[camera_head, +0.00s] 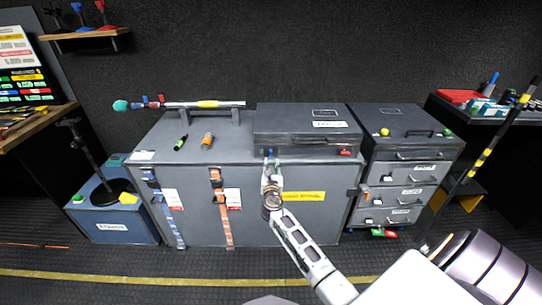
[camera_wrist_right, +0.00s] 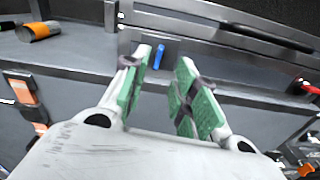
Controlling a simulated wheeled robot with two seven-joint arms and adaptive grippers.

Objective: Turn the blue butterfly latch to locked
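The blue butterfly latch (camera_wrist_right: 159,55) is on the front face of the dark flat case (camera_head: 300,149) on the large grey trunk. In the right wrist view its wing looks upright and lies between and beyond my fingertips. In the head view it is a small blue spot (camera_head: 270,153) just above the gripper. My right gripper (camera_wrist_right: 164,75) is open, with green-padded fingers on either side of the line to the latch. I see no contact with it. The gripper (camera_head: 271,166) also shows in the head view. My left gripper is not in view.
A red latch (camera_head: 345,153) is at the right of the same case front. An orange cylinder (camera_head: 207,139) and a green marker (camera_head: 181,142) lie on the trunk top (camera_head: 225,152). A drawer cabinet (camera_head: 406,175) stands right of the trunk, a blue bin (camera_head: 112,222) left.

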